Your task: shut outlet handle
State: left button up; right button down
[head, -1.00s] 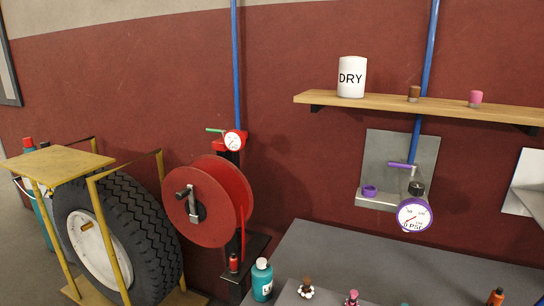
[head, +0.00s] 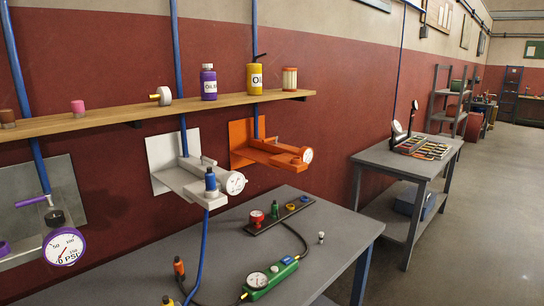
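Three wall outlets sit below the wooden shelf, each on a blue pipe. At the left is a grey outlet plate (head: 72,180) with a purple handle (head: 34,201) and a purple-rimmed gauge (head: 63,246). In the middle is a white outlet (head: 160,178) with a pale gauge (head: 235,183) and a blue fitting with a blue hose hanging down. At the right is an orange outlet (head: 250,152) with a small gauge (head: 307,155). The frames do not show which one is the outlet meant. Neither of my grippers is in view.
The shelf (head: 120,112) holds bottles and small items. The grey workbench (head: 330,222) below carries a green gauge tool (head: 268,279), a black strip of fittings (head: 278,216) and small bottles. A second bench (head: 380,155) stands right; open floor (head: 465,230) lies beyond.

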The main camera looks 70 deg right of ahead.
aim_at(203, 158)
jog(key=l+z, duration=0.45)
jog(key=i+l+z, duration=0.1)
jog(key=z, duration=0.35)
jog(key=i+l+z, duration=0.15)
jog(key=l+z, duration=0.3)
jog(key=i+l, duration=0.15)
jog(key=l, duration=0.15)
jog(key=i+l, duration=0.2)
jog(key=k+l+u, duration=0.25)
jog(key=l+u, duration=0.25)
jog(key=l, duration=0.15)
jog(key=k, duration=0.05)
